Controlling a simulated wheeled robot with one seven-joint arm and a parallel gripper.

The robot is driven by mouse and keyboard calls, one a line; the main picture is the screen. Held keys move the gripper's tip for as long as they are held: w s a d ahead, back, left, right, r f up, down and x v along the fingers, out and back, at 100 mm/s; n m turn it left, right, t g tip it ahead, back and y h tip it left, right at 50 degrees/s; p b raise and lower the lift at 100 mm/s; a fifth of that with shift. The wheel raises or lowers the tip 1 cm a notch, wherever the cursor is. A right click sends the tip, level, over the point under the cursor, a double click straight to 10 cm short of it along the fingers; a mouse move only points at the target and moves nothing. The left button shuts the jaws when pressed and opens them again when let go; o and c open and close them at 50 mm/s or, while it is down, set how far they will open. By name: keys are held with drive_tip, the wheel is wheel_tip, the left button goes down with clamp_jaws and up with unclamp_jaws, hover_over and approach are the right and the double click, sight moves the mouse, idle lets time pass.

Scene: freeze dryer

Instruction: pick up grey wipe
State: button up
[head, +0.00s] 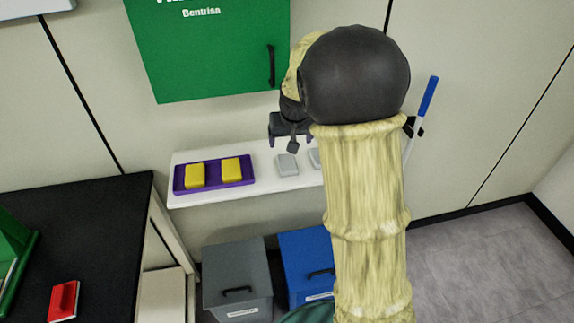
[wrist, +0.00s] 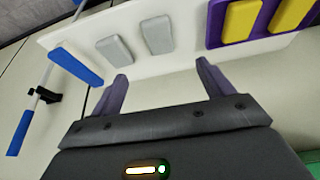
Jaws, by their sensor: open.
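Two grey wipes lie side by side on the white shelf (head: 262,178). In the wrist view both show beyond the fingertips, one wipe (wrist: 114,49) at left and one wipe (wrist: 158,34) nearer the middle. My gripper (wrist: 162,70) is open and empty, its two fingers apart and not touching either wipe. In the head view my gripper (head: 292,147) is near the wipes, at the wall side of the shelf.
A purple tray (head: 214,187) with two yellow sponges (head: 232,169) sits left of the wipes. A blue-handled tool (head: 428,97) hangs on the wall at right. A green cabinet (head: 210,50) is above. Grey (head: 237,275) and blue (head: 306,262) bins stand below.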

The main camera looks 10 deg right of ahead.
drive_tip(key=p, duration=0.1)
hover_over(287, 163)
drive_tip(key=s, duration=0.2)
drive_tip(key=f, duration=0.9)
drive_tip(key=shift+s+a+f, duration=0.1)
drive_tip(key=shift+s+f, duration=0.1)
drive_tip(key=shift+f, duration=0.15)
drive_tip(key=p+x, duration=0.1)
drive_tip(key=x, duration=0.3)
drive_tip(key=shift+w+f+p, duration=0.3)
drive_tip(key=shift+p, duration=0.1)
drive_tip(key=shift+f, duration=0.15)
drive_tip(key=shift+f, duration=0.25)
drive_tip(key=shift+c, duration=0.2)
drive_tip(key=c, duration=1)
